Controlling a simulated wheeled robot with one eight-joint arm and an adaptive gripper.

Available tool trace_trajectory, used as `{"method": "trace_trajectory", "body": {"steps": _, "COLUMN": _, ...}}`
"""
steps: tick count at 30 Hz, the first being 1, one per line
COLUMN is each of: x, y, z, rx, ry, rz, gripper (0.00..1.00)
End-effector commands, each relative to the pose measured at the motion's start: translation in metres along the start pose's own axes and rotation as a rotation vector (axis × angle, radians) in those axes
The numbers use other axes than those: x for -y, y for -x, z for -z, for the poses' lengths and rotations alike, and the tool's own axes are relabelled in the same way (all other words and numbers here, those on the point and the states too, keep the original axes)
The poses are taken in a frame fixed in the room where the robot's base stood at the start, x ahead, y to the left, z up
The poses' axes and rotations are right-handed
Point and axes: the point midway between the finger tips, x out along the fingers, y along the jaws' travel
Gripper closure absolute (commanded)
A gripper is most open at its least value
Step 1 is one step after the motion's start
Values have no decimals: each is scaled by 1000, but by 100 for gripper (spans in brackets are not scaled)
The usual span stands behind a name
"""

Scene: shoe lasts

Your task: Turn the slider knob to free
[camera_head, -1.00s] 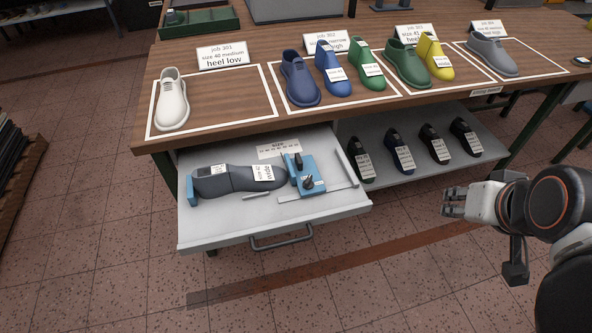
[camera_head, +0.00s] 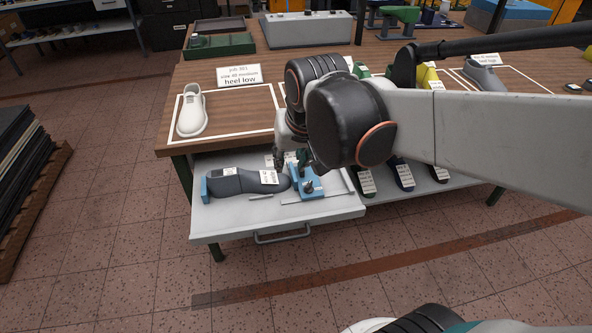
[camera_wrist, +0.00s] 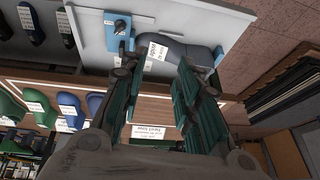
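The blue slider block (camera_head: 306,187) sits in the open drawer, at the right end of the grey shoe last (camera_head: 240,182). A dark knob (camera_head: 309,186) stands on its near part; it also shows in the wrist view (camera_wrist: 120,27). The block's far part is partly hidden behind my gripper (camera_head: 291,160). My gripper points down over the drawer's far side, by the last's toe and the block. In the wrist view my gripper (camera_wrist: 165,65) is open, its two green-padded fingers wide apart with nothing clearly held. The left finger is close to the block; contact cannot be told.
The grey drawer (camera_head: 345,208) is pulled out below the wooden bench (camera_head: 228,75). A white shoe last (camera_head: 192,112) stands on the bench. Dark lasts (camera_head: 367,181) lie on a shelf right of the drawer. The floor in front is clear.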

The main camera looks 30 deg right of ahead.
Motion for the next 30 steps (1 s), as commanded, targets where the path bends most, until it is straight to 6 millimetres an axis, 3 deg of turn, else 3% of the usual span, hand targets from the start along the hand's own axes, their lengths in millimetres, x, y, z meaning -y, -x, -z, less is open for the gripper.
{"method": "trace_trajectory", "body": {"steps": 1, "x": -3, "y": -3, "z": 15, "rx": 21, "ry": -38, "rz": -11, "gripper": 70}}
{"method": "trace_trajectory", "body": {"steps": 6, "x": -18, "y": -28, "z": 46, "rx": 102, "ry": -178, "rz": -52, "gripper": 70}}
{"method": "trace_trajectory", "body": {"steps": 15, "x": -53, "y": -89, "z": 84, "rx": 241, "ry": -426, "rz": -135, "gripper": 70}}
{"method": "trace_trajectory", "body": {"steps": 24, "x": -88, "y": -148, "z": 94, "rx": 343, "ry": -618, "rz": -210, "gripper": 70}}
{"method": "trace_trajectory", "body": {"steps": 30, "x": -97, "y": -164, "z": 91, "rx": 368, "ry": -665, "rz": -230, "gripper": 70}}
